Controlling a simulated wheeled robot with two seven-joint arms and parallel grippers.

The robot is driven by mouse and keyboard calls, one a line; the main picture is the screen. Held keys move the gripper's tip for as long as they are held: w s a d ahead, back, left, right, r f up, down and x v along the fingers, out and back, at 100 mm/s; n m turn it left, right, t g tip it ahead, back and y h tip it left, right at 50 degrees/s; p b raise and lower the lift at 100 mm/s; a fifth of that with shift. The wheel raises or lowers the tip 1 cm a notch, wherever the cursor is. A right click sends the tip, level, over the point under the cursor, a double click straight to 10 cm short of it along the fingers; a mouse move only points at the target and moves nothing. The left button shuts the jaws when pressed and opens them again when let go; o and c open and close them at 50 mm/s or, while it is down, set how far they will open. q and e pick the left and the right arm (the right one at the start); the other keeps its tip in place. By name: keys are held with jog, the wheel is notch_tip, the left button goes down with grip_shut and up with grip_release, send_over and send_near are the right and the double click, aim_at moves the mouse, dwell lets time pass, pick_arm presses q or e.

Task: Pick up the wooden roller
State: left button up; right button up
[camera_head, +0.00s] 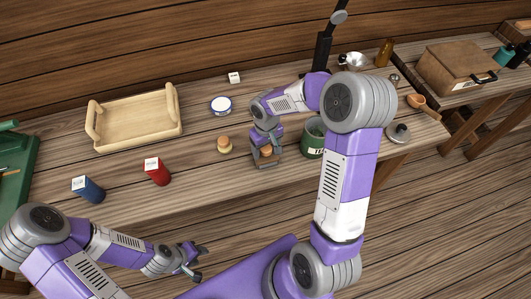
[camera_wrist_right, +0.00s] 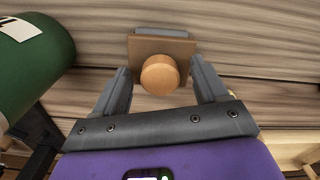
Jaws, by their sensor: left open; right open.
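A wooden piece with a round tan knob on a brown plate over a grey base, which seems to be the wooden roller (camera_wrist_right: 160,74), lies on the table in the right wrist view. In the head view its knob (camera_head: 266,151) shows between the fingers of my right gripper (camera_head: 267,158). My right gripper is open, with one finger on each side of the knob and a visible gap at both sides. My left gripper (camera_head: 190,260) is open and empty, off the table's front edge at the lower left.
A green can (camera_head: 313,140) stands close right of my right gripper. A small tan-topped piece (camera_head: 225,145) and a round white-topped tin (camera_head: 221,105) are to its left.

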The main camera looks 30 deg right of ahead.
aim_at(267, 148)
jog(key=shift+f, duration=0.5)
jog(key=shift+s, duration=0.1)
jog(key=c, duration=1.3)
notch_tip(267, 148, up, 10)
jog(key=shift+r+p, duration=0.1)
jog(key=shift+p, duration=0.7)
jog(key=shift+c, duration=0.2)
